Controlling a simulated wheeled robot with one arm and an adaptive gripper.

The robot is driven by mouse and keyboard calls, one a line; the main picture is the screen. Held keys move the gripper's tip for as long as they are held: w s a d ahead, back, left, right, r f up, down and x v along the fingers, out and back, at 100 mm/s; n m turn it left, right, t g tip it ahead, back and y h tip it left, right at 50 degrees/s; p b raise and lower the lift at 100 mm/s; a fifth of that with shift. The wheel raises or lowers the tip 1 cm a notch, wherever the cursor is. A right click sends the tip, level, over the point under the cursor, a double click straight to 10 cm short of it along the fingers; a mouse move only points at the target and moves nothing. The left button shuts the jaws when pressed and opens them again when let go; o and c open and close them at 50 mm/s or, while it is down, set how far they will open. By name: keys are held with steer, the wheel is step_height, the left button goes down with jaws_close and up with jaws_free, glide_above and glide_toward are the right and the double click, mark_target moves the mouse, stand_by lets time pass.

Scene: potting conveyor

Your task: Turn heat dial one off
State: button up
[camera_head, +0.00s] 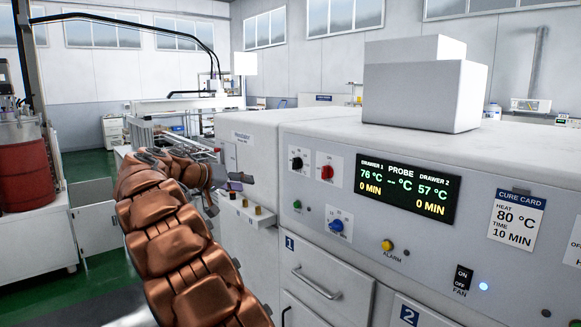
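The white oven cabinet's front panel carries a black dial (297,162) at upper left and a red dial (326,172) to its right. A blue dial (336,225) sits lower, with a small green knob (297,205) to its left. Their labels are too small to read, so I cannot tell which is heat dial one. The display (407,187) reads drawer 1 at 76 °C, drawer 2 at 57 °C, and both at 0 MIN. My gripper (241,181) is left of the dials, apart from them. Its fingers are small and partly hidden, so their opening is unclear.
Drawer 1 (320,284) is shut below the dials, its handle protruding. A yellow alarm button (387,245), fan switch (463,278) and cure card (515,217) reading 80 °C, 10 MIN are farther right. A red drum (25,175) stands far left.

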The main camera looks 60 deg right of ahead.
steer(key=w+d+r+m+h, duration=0.2)
steer(key=w+d+m, duration=0.1)
steer(key=d, duration=0.4)
steer(key=m+g+h+b, duration=0.1)
steer(key=m+g+h, duration=0.15)
steer(key=m, duration=0.35)
glide_toward(293, 163)
steer(key=d, duration=0.1)
steer(key=shift+y, duration=0.25)
steer(key=p+x, duration=0.1)
steer(key=x, duration=0.1)
steer(key=p+x, duration=0.1)
steer(key=x, duration=0.1)
steer(key=p+x, duration=0.1)
steer(key=x, duration=0.1)
steer(key=shift+s+d+r, duration=0.15)
steer(key=shift+d+r, duration=0.05)
steer(key=shift+r, duration=0.15)
steer(key=shift+s+d+f+p, duration=0.2)
steer(key=shift+d+p, duration=0.2)
steer(key=shift+d, duration=0.25)
jaws_close()
steer(key=shift+d, duration=0.1)
